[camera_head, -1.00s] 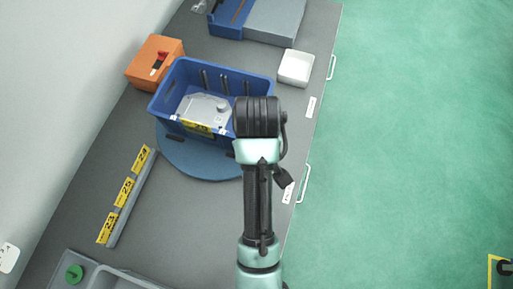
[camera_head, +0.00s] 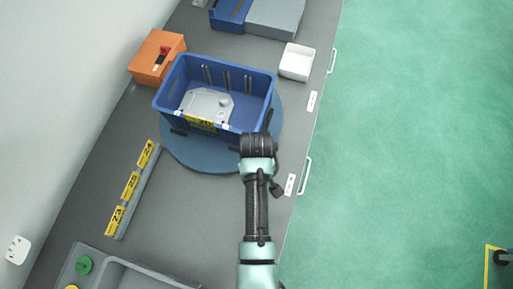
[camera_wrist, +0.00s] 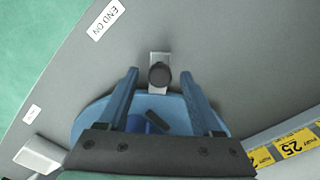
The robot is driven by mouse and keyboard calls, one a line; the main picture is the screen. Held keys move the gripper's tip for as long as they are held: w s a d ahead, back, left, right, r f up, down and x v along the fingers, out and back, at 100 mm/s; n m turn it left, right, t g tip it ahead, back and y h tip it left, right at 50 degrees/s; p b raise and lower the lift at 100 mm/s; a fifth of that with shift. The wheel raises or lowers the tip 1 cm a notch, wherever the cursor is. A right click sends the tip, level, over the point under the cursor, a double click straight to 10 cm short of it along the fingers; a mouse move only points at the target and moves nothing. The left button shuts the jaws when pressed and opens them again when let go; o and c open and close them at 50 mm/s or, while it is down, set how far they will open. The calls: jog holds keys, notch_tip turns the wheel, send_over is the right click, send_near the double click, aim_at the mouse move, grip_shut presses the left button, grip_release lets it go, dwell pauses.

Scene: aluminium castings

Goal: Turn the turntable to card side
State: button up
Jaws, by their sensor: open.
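The turntable (camera_head: 205,160) is a blue-grey disc on the grey bench, and its edge shows in the wrist view (camera_wrist: 92,118). A blue crate (camera_head: 247,112) stands on it, holding a grey casting (camera_head: 207,104). A yellow card (camera_head: 200,124) is on the crate's near wall. My gripper (camera_wrist: 160,74) is open, its two blue fingers apart. Between them in the wrist view is a black round knob (camera_wrist: 160,75) on a small grey plate at the disc's edge; I cannot tell whether they touch it. In the head view my arm hides the fingers.
A grey rail (camera_head: 140,190) with yellow number cards lies left of the turntable. A grey tray with green and yellow buttons (camera_head: 84,265) is at front left. Green floor lies to the right.

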jog(key=shift+f, duration=0.15)
jog(key=shift+c, duration=0.4)
grip_shut()
dwell(1.0)
